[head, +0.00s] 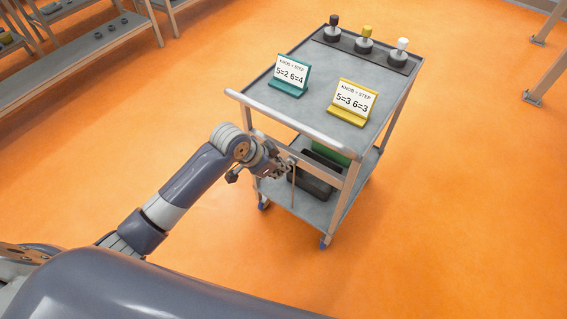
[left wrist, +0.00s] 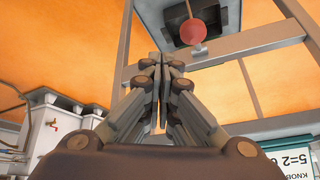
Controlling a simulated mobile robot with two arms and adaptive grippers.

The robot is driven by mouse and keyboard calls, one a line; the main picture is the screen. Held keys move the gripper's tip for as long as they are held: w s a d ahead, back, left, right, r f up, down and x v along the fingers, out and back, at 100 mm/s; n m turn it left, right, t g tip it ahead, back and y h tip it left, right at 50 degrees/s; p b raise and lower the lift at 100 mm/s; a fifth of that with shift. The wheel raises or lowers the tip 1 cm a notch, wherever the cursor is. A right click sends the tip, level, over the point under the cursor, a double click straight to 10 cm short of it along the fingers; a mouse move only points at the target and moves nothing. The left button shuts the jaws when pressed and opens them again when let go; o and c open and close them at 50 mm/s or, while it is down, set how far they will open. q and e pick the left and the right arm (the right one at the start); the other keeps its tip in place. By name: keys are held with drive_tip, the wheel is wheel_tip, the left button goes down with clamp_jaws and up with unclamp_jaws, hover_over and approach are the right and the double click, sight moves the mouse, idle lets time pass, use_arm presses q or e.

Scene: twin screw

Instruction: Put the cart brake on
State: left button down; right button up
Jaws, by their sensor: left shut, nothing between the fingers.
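The grey cart (head: 325,121) stands in front of me with its push handle (head: 285,118) on the near side. My left gripper (head: 284,170) is at the cart's near end, below the handle and above the lower shelf. In the left wrist view my left gripper (left wrist: 162,64) has its fingers together and holds nothing. A red ball knob (left wrist: 193,32) on a short stalk shows beyond the fingertips, apart from them, in front of a dark part. It may be the brake control. My right gripper is out of view.
Two cards, teal (head: 290,76) and yellow (head: 353,104), and a panel with black, yellow and white knobs (head: 365,47) are on the cart's top. A dark bin (head: 310,180) sits on the lower shelf. Shelving (head: 80,50) stands at back left. The orange floor around the cart is clear.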

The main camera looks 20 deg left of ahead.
use_arm(q)
drive_tip(key=shift+m, duration=0.7)
drive_tip(key=w+r, duration=0.2)
drive_tip(key=r, duration=0.1)
drive_tip(key=w+r, duration=0.1)
drive_tip(key=shift+w+a+r, duration=0.25)
drive_tip(key=shift+r, duration=0.05)
wheel_tip(320, 180, down, 9)
drive_tip(key=w, duration=0.1)
drive_tip(key=shift+w+d+f+p, duration=0.15)
drive_tip(key=shift+w+p, duration=0.2)
drive_tip(key=shift+w, duration=0.05)
